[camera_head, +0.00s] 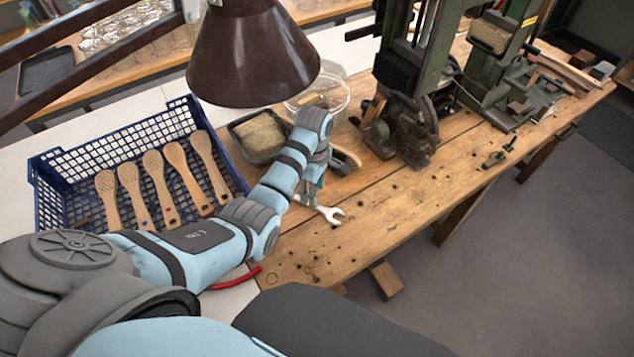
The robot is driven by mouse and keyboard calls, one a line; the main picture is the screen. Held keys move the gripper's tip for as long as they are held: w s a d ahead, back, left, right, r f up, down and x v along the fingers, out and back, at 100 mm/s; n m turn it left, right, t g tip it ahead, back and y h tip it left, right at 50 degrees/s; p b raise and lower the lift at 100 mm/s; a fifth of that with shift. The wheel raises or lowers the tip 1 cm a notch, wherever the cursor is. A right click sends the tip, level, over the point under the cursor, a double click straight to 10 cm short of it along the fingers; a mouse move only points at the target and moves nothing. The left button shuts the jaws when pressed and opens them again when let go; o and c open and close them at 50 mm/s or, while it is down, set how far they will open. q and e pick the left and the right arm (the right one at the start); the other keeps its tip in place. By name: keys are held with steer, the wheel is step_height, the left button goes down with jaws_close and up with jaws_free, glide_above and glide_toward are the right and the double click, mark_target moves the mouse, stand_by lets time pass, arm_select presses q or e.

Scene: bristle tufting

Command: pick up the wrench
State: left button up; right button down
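The wrench (332,214) is a small silver open-ended spanner lying on the wooden workbench (390,205), near its front left part. Its open jaw points right, and the left end of its handle is hidden behind my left gripper. My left gripper (312,194) points down at the handle, right beside or around it. The fingers are small and partly covered by my own wrist, so I cannot tell whether they are open or closed on the wrench. My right gripper is not in view.
A blue crate (62,158) with several wooden brush bodies (158,180) stands left. A brown lamp shade (252,60) hangs above my forearm. A dark tray of bristle material (260,135), a clear bowl (335,98) and a green machine (415,70) stand behind. Bench right of the wrench is mostly clear.

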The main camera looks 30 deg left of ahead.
arm_select(q)
steer(key=shift+w, duration=0.25)
step_height(320, 180, down, 7)
steer(key=b, duration=0.2)
steer(key=shift+d+b, duration=0.1)
steer(key=shift+b, duration=0.25)
steer(key=shift+f, duration=0.1)
steer(key=shift+c, duration=0.7)
jaws_close()
